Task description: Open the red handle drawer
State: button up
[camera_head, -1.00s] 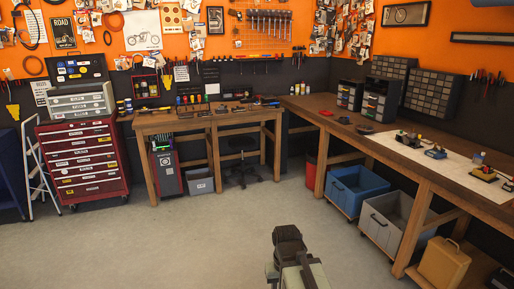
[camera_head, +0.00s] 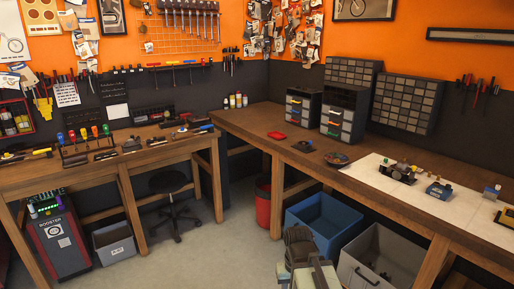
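Two small dark drawer cabinets with pale drawers stand on the right wooden bench near the corner. The left cabinet (camera_head: 301,108) shows small coloured handles. The right cabinet (camera_head: 345,113) also has coloured marks on its drawer fronts, with some red and green among them. At this size I cannot tell for sure which drawer has the red handle. The drawers look shut. My gripper (camera_head: 299,240) is at the bottom centre, low in front of the bench and well apart from the cabinets. Its fingertips are not clear, so its opening cannot be read.
Under the right bench (camera_head: 300,157) are a red bin (camera_head: 263,205), a blue crate (camera_head: 322,218) and a grey crate (camera_head: 392,252). A black stool (camera_head: 168,183) stands by the left bench (camera_head: 105,170). Floor is clear left of my arm.

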aim_at(301, 121)
jog(key=z, duration=0.2)
jog(key=i, duration=2.3)
jog(key=z, duration=0.3)
